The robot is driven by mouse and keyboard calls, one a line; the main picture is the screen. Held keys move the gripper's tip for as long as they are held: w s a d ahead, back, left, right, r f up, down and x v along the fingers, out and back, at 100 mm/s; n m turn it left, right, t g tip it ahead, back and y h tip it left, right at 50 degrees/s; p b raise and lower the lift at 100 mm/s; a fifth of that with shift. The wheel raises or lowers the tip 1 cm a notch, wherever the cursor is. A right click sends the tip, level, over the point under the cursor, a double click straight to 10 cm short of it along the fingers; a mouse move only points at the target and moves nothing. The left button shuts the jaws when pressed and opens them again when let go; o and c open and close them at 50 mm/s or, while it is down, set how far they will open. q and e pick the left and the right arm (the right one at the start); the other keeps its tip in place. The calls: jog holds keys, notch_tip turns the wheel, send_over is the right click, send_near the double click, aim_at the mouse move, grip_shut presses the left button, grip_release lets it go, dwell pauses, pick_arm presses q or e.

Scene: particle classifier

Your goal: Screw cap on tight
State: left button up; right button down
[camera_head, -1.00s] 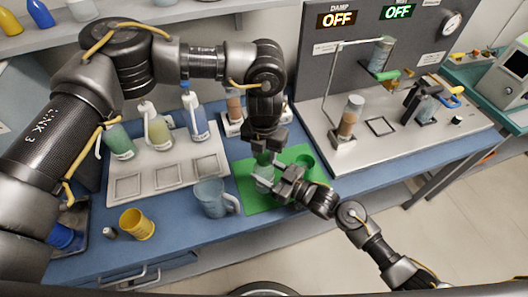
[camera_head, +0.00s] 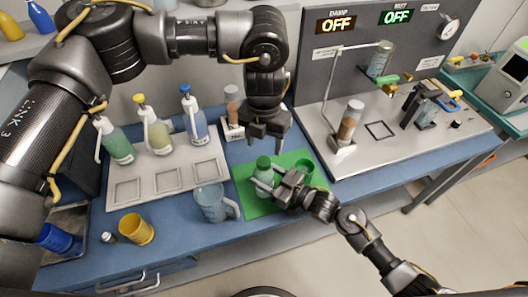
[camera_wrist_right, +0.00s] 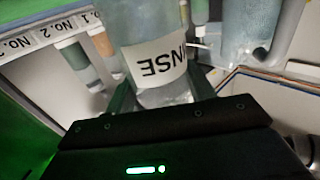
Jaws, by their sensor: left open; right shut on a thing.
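A translucent bottle (camera_head: 264,184) with a green cap (camera_head: 263,163) on top stands upright on the green mat (camera_head: 255,207) in the head view. My right gripper (camera_head: 273,189) is shut on the bottle's body from the right. In the right wrist view the bottle (camera_wrist_right: 140,20) fills the space between the fingers, and its label, upside down, ends in "NSE". My left gripper (camera_head: 265,143) is open and empty, pointing down above the cap, apart from it. How tightly the cap sits cannot be told.
A yellow cup (camera_head: 136,229) is front left.

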pick_arm(q)
notch_tip(320, 180, up, 5)
jog(key=shift+r, duration=0.1)
dwell(0.3)
pick_arm(e)
jog(key=shift+c, duration=2.3)
grip_release()
jog(key=b+v, duration=0.2)
jog(key=v, duration=0.8)
jog(key=shift+f, duration=0.15)
pick_arm(q)
jog(key=shift+f+b, duration=0.3)
jog(key=shift+f, duration=1.05)
pick_arm(e)
jog(key=shift+s+d, duration=0.25)
jog(key=shift+d, duration=0.1)
